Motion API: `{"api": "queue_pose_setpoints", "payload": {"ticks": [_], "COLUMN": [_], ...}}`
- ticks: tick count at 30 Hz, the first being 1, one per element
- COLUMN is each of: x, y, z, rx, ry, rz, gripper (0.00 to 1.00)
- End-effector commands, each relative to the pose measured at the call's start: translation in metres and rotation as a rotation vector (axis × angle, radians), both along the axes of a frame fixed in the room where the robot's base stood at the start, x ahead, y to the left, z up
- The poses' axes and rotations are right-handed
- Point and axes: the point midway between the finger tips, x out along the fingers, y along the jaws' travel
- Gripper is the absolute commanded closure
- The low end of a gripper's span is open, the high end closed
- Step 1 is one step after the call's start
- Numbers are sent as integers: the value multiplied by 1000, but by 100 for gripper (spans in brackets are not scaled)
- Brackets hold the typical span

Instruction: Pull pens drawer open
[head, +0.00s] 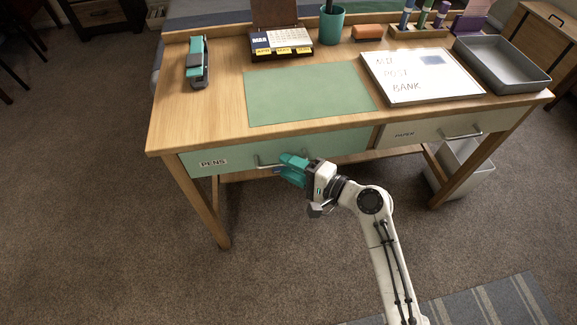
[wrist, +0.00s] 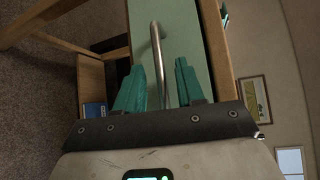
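The pens drawer (head: 235,160) has a pale green front labelled PENS and a metal bar handle (head: 268,163). It looks shut, flush under the desk top. My gripper (head: 284,167) is at the right part of the handle. In the wrist view the teal fingers (wrist: 161,85) stand apart, with the handle bar (wrist: 158,50) running between them. A gap shows on both sides of the bar, so I am not clamped on it. The drawer's green front (wrist: 187,45) also shows there. My fingers hide the handle's right end in the head view.
The paper drawer (head: 425,132), right of the pens drawer, looks shut. On the desk (head: 215,115) are a stapler (head: 197,63), a green blotter (head: 310,94), a whiteboard (head: 420,76) and a grey tray (head: 505,65). A grey bin (head: 450,175) stands below right.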

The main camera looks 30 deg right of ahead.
Motion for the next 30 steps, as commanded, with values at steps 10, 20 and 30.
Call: {"api": "queue_pose_setpoints", "payload": {"ticks": [10, 20, 30], "x": [7, 7, 6], "y": [4, 4, 4], "z": [-1, -1, -1], "rx": [-1, -1, -1], "ry": [0, -1, 0], "rz": [0, 1, 0], "gripper": [62, 88, 100]}}
